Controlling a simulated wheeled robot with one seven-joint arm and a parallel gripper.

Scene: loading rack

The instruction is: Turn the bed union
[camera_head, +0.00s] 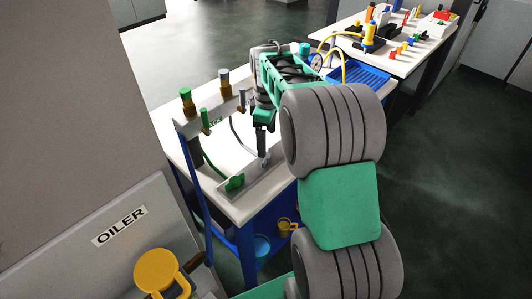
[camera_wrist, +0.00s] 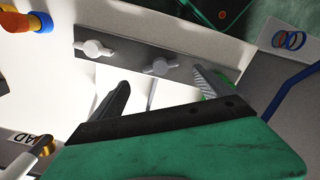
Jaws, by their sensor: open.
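My gripper (camera_wrist: 161,77) is open, with one dark finger on each side and nothing held. In the head view my gripper (camera_head: 262,146) points down over the white bench, near the bar (camera_head: 259,182). A green winged fitting (camera_head: 235,183) sits at the bar's near end. Contact cannot be judged.
The white bench (camera_head: 238,205) bears a rack with upright fittings, including a green-capped one (camera_head: 186,102). A blue tray (camera_head: 362,77) lies behind my arm. A farther table holds several coloured parts. Open floor is at right.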

